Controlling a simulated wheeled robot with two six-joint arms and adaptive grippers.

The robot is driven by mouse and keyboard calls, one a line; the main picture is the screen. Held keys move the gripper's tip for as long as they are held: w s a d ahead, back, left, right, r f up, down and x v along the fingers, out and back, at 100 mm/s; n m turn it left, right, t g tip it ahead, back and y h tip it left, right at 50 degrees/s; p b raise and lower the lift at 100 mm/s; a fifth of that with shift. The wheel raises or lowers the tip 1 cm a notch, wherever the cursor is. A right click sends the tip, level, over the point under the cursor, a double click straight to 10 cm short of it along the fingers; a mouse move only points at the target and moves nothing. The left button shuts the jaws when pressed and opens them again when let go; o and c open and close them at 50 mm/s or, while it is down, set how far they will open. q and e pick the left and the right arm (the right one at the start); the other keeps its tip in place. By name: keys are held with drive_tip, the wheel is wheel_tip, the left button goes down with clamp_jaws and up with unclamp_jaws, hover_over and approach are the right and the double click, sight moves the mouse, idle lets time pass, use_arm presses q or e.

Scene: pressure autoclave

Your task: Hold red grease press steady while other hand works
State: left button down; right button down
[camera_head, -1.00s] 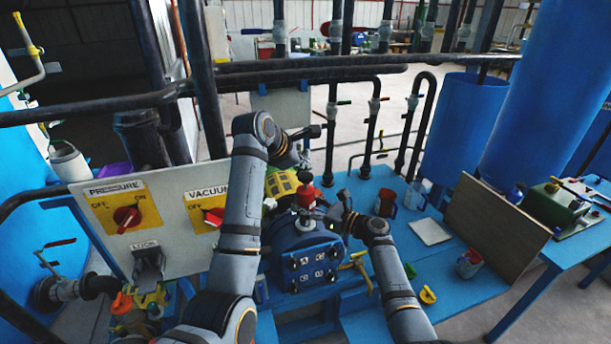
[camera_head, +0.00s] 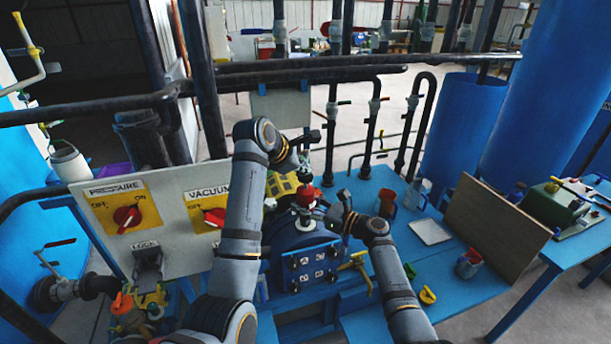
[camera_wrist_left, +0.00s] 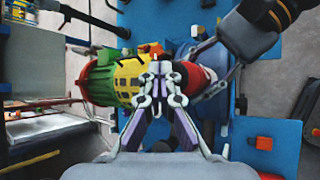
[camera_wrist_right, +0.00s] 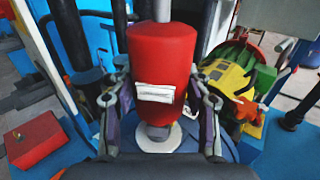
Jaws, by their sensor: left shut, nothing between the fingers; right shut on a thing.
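The red grease press (camera_head: 306,196) stands upright on top of the blue vessel (camera_head: 303,236). In the right wrist view it is a red cylinder (camera_wrist_right: 162,55) with a white label, on a pale round base. My right gripper (camera_wrist_right: 158,92) has its fingers on both sides of the press and is shut on it. My left gripper (camera_wrist_left: 163,75) is shut and empty, above the space between the yellow and green machine (camera_wrist_left: 125,82) and the red press (camera_wrist_left: 197,78). In the head view the left fingers are small and partly hidden beside the left wrist.
A panel with pressure and vacuum switches (camera_head: 150,235) stands to the left. Dark pipes (camera_head: 300,65) run behind. Cups, a white tray (camera_head: 430,231) and a brown board (camera_head: 498,225) are on the blue table (camera_head: 452,280) to the right.

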sight(304, 177)
use_arm(q)
drive_tip(key=shift+f, duration=1.1)
idle(0.5)
drive_tip(key=shift+r, duration=1.75)
drive_tip(key=shift+r, duration=2.5)
idle(0.5)
wheel_tip(304, 177, up, 4)
drive_tip(key=shift+f, duration=0.1)
